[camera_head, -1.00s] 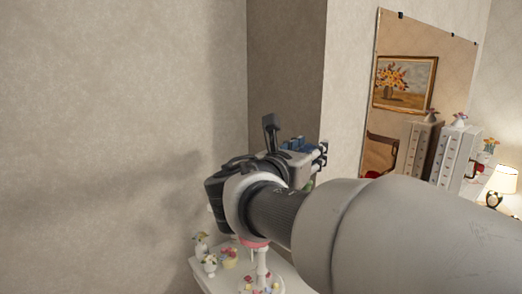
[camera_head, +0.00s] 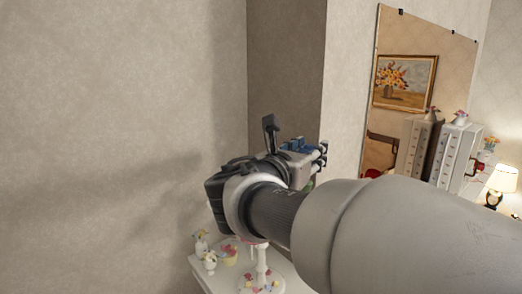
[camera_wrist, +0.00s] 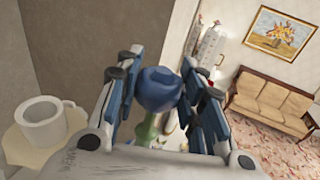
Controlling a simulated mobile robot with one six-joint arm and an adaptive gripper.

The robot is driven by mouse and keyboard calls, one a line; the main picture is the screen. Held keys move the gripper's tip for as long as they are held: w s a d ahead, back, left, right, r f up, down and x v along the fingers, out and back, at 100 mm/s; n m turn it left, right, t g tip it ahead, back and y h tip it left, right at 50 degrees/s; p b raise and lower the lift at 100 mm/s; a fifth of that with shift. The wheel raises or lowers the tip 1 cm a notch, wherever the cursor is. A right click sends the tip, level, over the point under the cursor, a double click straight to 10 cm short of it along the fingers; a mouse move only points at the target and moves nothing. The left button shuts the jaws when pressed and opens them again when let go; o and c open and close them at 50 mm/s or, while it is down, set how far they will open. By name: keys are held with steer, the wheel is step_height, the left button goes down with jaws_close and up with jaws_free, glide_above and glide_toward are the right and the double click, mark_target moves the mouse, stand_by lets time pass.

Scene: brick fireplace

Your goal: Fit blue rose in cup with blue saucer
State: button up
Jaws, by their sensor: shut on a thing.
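My gripper (camera_wrist: 160,78) is shut on a blue rose (camera_wrist: 157,90), whose bloom sits between the fingers. Its green stem (camera_wrist: 146,130) shows below the bloom, and the stem's lower end is hidden by my gripper's body. In the head view my gripper (camera_head: 306,158) is above the white table, seen from behind my arm, and the rose cannot be made out there. A white cup (camera_wrist: 42,122) is left of the gripper in the wrist view, apart from the rose. It sits on a cream-coloured surface (camera_wrist: 18,150). No blue saucer can be seen.
A white table (camera_head: 207,275) stands below my arm with small flower vases (camera_head: 209,260) and a stand (camera_head: 262,265). A wall corner (camera_head: 285,80) is close behind the gripper. A sofa (camera_wrist: 270,100) and a picture (camera_wrist: 280,33) are farther off.

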steer(key=shift+f+b, duration=1.05)
steer(key=shift+f, duration=0.3)
steer(key=o, duration=1.2)
steer(key=v, duration=1.2)
